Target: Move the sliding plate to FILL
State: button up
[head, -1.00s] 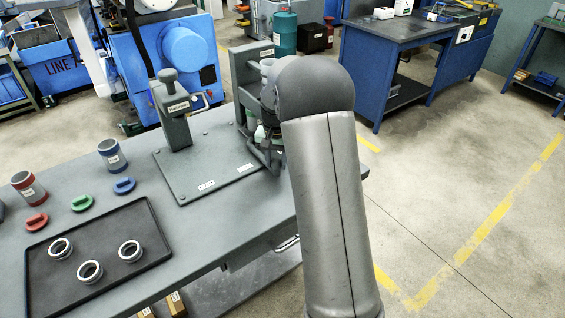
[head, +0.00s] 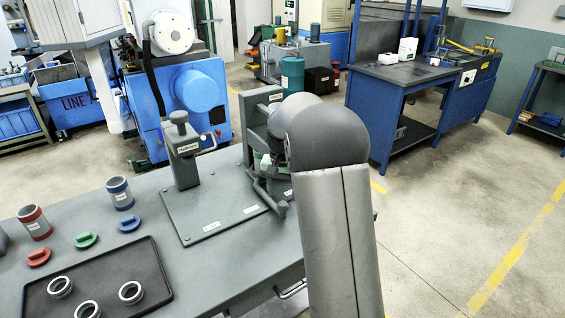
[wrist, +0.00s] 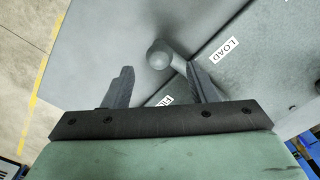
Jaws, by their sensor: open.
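In the wrist view my gripper (wrist: 160,70) is open, with one finger on each side of a grey ball knob (wrist: 158,53). The knob lies between and slightly beyond the fingertips, with a visible gap to each. A short rod runs from it toward a grey plate (wrist: 240,70) bearing a LOAD label (wrist: 221,49). A second label (wrist: 166,99), partly hidden by my gripper, appears to read FILL. In the head view my gripper (head: 270,194) is low at the right edge of the grey base plate (head: 205,205). My arm hides the sliding plate there, so its position is unclear.
An upright post with a knob (head: 183,150) stands on the base plate. To the left are red (head: 34,222) and blue (head: 120,193) cylinders, small coloured handled pieces and a black tray (head: 150,288) with metal rings. A grey upright fixture (head: 256,125) stands behind my gripper.

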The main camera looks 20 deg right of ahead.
notch_tip(320, 180, up, 13)
jog(key=shift+f, duration=0.15)
